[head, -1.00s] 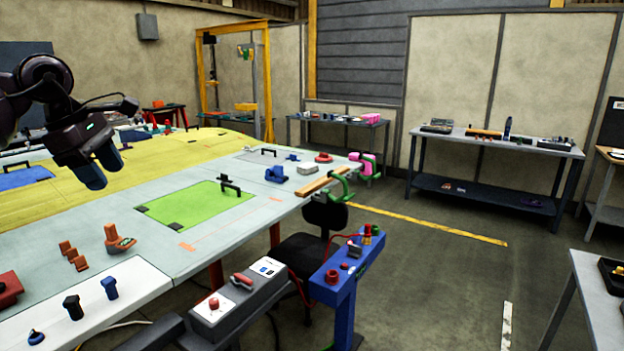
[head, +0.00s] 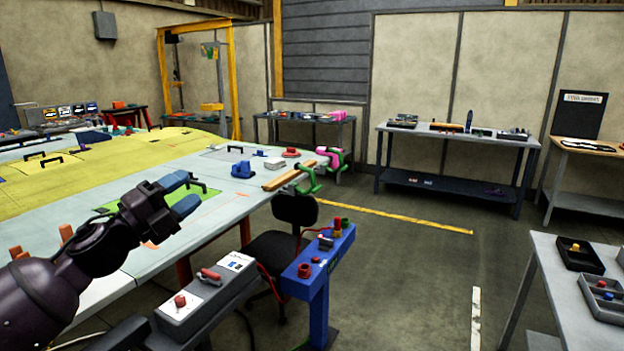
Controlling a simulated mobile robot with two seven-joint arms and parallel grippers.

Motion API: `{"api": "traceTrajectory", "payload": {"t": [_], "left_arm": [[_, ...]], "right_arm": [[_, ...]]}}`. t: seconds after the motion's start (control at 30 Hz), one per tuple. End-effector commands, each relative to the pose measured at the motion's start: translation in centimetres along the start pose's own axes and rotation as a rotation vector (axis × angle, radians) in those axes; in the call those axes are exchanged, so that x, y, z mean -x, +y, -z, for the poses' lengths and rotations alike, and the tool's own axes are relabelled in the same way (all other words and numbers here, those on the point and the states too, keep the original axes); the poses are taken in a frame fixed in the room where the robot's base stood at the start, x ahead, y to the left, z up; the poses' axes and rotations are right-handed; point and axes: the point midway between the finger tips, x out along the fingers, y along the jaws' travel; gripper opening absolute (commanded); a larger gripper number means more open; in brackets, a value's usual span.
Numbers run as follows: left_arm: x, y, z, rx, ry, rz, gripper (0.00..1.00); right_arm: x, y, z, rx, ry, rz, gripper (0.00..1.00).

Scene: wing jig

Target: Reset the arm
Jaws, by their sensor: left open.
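My left gripper (head: 184,194) is open and empty, with blue fingertips. It comes in from the lower left and hangs in front of the wing-shaped table (head: 215,218), hiding much of the green mat (head: 205,190). My left arm covers the lower left of the view. My right gripper is out of view.
A grey control box (head: 205,302) with red knobs and a blue stand (head: 322,275) are at the table's near side. A black chair (head: 296,210) stands behind them. Green clamps (head: 307,180) grip the table edge. The floor to the right is open, up to a grey table (head: 560,265).

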Motion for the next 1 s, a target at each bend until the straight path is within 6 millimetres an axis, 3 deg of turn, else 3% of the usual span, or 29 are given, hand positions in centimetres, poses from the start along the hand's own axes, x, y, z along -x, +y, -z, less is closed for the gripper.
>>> {"api": "traceTrajectory", "payload": {"t": [0.03, 0.27, 0.5, 0.7, 1.0], "left_arm": [[1.3, 3.1, 0.2, 0.127, -0.069, -0.009, 0.50], [8.0, 14.3, 1.4, 0.618, -0.378, -0.063, 0.50], [16.8, 25.1, 5.4, 1.012, -0.666, -0.128, 0.50], [24.7, 31.9, 10.4, 1.246, -0.864, -0.156, 0.50], [36.6, 38.6, 18.6, 1.440, -1.148, -0.174, 0.50]], "right_arm": [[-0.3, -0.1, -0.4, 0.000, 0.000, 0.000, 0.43], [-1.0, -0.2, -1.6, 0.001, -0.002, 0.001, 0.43], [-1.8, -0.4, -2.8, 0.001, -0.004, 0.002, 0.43], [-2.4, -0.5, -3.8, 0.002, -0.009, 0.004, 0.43], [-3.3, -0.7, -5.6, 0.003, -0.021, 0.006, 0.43]]}}
